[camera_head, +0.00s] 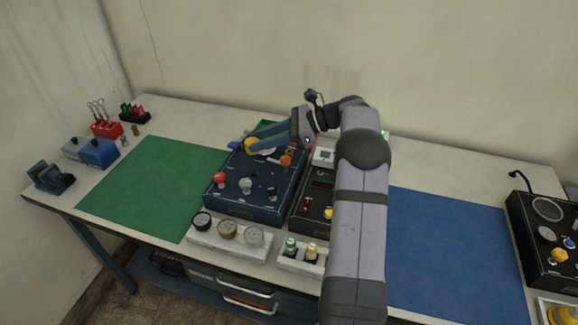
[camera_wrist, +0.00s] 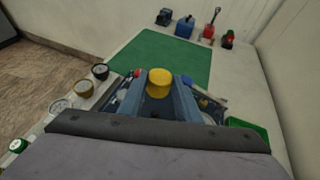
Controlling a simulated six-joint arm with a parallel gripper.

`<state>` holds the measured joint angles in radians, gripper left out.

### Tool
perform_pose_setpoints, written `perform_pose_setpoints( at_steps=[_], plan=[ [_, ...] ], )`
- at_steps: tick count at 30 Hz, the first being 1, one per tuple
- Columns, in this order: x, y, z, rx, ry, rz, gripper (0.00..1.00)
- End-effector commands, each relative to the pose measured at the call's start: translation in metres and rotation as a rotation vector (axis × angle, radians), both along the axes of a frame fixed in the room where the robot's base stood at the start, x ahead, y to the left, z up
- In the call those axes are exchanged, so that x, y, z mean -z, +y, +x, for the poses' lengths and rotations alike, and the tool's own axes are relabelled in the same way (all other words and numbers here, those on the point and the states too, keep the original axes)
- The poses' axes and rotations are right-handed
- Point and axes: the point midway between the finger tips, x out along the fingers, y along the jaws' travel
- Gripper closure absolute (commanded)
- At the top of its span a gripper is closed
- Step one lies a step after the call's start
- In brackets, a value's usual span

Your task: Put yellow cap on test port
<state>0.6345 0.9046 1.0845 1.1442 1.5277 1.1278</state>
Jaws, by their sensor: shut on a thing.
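My gripper (camera_head: 256,147) reaches left over the back of the dark blue panel box (camera_head: 232,208). Its blue fingers are shut on a yellow cap (camera_head: 251,145). In the wrist view the yellow cap (camera_wrist: 159,84) sits upright between the fingertips, with its round top facing the camera. The fingers and cap hide what lies beneath, so I cannot make out the test port or tell whether the cap touches anything. A pale round part shows beside the fingers on the panel.
The panel carries a red knob (camera_head: 219,178), grey knobs and an orange knob (camera_head: 285,160). Gauges (camera_head: 227,229) stand in a white tray in front. A green mat (camera_head: 150,185) lies clear at left. A black box with a yellow knob (camera_head: 328,213) adjoins at right.

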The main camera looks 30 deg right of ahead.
Motion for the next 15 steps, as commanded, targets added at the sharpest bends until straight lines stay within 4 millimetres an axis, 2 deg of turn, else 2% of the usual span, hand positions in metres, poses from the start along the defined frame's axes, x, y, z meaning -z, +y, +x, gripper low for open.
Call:
perform_pose_setpoints(
  at_steps=[1, 6, 10, 15],
  plan=[
    [0.001, -0.022, 0.007, 0.078, -0.005, -0.001, 1.00],
    [-0.003, -0.076, 0.020, 0.274, -0.005, 0.009, 1.00],
    [-0.002, -0.103, 0.023, 0.361, -0.005, 0.012, 1.00],
    [-0.001, -0.118, 0.024, 0.409, -0.005, 0.013, 1.00]
  ],
)
